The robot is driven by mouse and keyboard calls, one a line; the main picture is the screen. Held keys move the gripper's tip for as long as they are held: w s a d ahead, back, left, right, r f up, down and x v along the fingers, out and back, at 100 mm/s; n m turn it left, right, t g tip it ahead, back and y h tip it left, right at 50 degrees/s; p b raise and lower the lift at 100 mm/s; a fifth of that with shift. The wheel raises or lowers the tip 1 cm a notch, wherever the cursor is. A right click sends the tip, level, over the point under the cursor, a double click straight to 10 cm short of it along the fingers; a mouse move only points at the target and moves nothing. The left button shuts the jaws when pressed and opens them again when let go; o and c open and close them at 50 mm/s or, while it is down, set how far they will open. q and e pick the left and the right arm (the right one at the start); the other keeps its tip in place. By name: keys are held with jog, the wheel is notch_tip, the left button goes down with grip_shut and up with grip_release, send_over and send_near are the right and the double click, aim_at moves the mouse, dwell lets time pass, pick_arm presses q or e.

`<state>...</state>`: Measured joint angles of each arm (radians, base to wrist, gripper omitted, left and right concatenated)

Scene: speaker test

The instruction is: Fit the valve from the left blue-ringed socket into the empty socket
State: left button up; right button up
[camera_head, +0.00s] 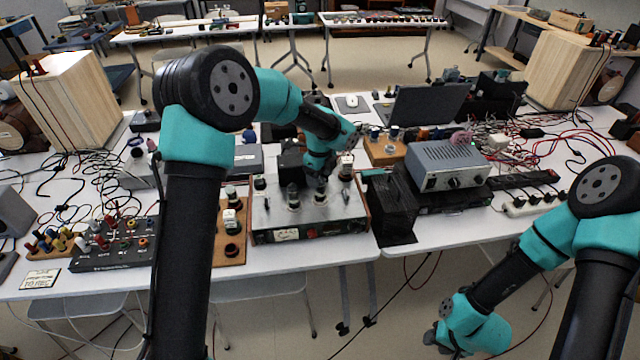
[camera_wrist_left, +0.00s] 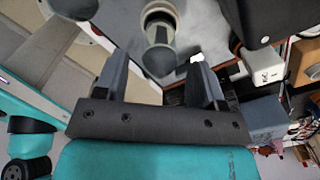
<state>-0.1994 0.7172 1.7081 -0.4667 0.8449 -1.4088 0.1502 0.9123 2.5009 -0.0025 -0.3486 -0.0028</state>
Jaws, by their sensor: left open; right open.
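A silver valve amplifier (camera_head: 275,222) stands at the front middle of the table. A dark valve (camera_head: 293,197) stands upright near its front edge, and another with a pale top (camera_head: 346,168) is at its back right. My left gripper (camera_head: 322,180) is over the amplifier, open and pointing down. In the left wrist view its two fingers (camera_wrist_left: 157,82) are apart with nothing held, and a pale-rimmed cylindrical part (camera_wrist_left: 158,28) lies just beyond the tips. Blue rings and the empty socket cannot be made out. My right gripper (camera_head: 438,342) hangs low in front of the table.
A wooden board with valves (camera_head: 237,215) adjoins the amplifier on the left. A black box (camera_head: 393,210) and a grey power supply (camera_head: 447,165) are close on the right. A black panel with knobs (camera_head: 115,245) and loose cables lie at left. A laptop (camera_head: 425,105) stands behind.

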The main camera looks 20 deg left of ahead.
pick_arm(q)
notch_tip(320, 180, up, 8)
jog(key=shift+r, duration=0.15)
dwell(0.6)
